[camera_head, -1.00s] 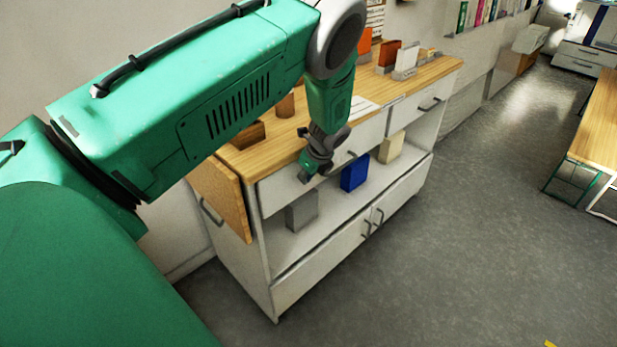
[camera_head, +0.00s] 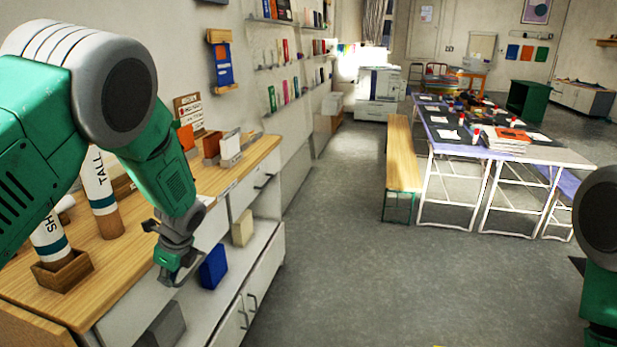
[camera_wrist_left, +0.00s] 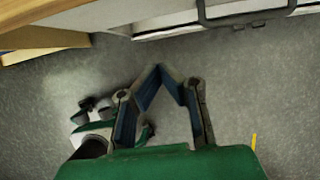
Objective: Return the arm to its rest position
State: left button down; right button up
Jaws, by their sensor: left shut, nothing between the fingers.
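My left arm comes in from the left in the head view, bent with its forearm hanging down. My left gripper (camera_head: 177,268) is in front of the wooden-topped cabinet (camera_head: 235,183), at about the level of its drawers. In the left wrist view the left gripper (camera_wrist_left: 162,70) has its fingertips together with nothing between them, over grey floor. My right arm shows only in part at the right edge of the head view. Its gripper is out of the picture.
Two labelled tubes (camera_head: 98,180) stand in wooden holders on the cabinet top. A blue box (camera_head: 213,267) and a cream box (camera_head: 242,228) sit on its open shelf. A bench (camera_head: 402,150) and a long table (camera_head: 455,142) stand further right. The floor between is clear.

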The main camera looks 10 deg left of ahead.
pick_arm(q)
jog(key=s+d+f+n+h+b, duration=0.1)
jog(key=s+d+f+n, duration=0.4)
jog(key=s+f, duration=0.35)
jog(key=s+d+f+n+h+b, duration=0.15)
jog(key=s+d+f+n, duration=0.3)
jog(key=s+f, duration=0.45)
jog(key=s+d+n+h, duration=0.1)
jog(key=s+n, duration=0.3)
jog(key=s, duration=0.4)
jog(key=s+d+n+b, duration=0.1)
jog(key=s+d+n, duration=0.3)
jog(key=s, duration=0.4)
jog(key=shift+s+f+h, duration=0.2)
jog(key=shift+s+h, duration=0.1)
jog(key=shift+h, duration=0.05)
pick_arm(e)
jog(key=f, duration=0.2)
jog(key=d+f, duration=0.1)
jog(key=f, duration=0.1)
jog(key=shift+d+f, duration=0.1)
jog(key=shift+f, duration=0.05)
pick_arm(q)
jog(key=shift+n, duration=0.25)
jog(key=shift+w+a+f, duration=0.15)
jog(key=shift+a, duration=0.15)
pick_arm(e)
jog(key=shift+a, duration=0.35)
